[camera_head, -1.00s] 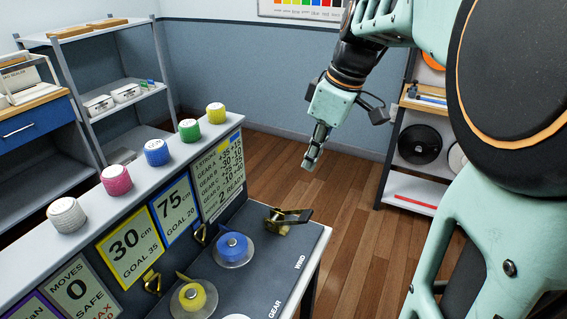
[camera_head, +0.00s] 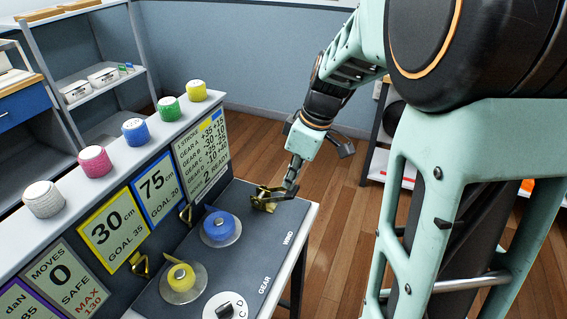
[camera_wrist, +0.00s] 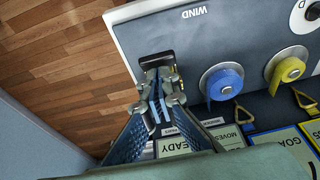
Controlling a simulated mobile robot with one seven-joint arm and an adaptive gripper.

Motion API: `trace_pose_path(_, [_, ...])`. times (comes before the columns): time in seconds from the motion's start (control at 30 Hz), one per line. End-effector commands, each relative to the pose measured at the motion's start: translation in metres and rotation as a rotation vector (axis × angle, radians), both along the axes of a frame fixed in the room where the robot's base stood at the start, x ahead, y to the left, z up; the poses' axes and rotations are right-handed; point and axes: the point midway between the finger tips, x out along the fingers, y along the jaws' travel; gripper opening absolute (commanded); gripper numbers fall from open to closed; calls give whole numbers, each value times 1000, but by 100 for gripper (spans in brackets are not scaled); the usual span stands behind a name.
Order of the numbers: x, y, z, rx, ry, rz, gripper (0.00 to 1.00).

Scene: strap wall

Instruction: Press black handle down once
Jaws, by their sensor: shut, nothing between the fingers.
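The black handle (camera_head: 281,194) belongs to a small brass ratchet (camera_head: 263,200) at the far end of the grey bench top, beside the WIND label. In the wrist view the black handle (camera_wrist: 155,59) lies just beyond my fingertips. My gripper (camera_head: 290,190) is shut and empty, with its tips at the handle and pointing down. In the wrist view my gripper (camera_wrist: 160,88) covers much of the ratchet. I cannot tell whether the tips touch the handle or hang slightly above it.
A blue strap spool (camera_head: 220,227) and a yellow strap spool (camera_head: 181,279) sit left of the ratchet. A gear dial (camera_head: 228,307) is at the front. The sign panel (camera_head: 203,150) rises close behind, with coloured knobs on its ledge. Open floor (camera_head: 340,215) lies to the right.

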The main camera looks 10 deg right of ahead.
Motion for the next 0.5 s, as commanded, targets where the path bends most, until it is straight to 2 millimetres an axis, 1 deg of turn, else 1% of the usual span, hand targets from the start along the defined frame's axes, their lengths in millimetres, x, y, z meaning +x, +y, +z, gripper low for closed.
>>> trace_pose_path(0.37, [-1,-1,-2,1,-1,0,0])
trace_pose_path(0.5, [-2,-3,-7,15,-8,-4,0])
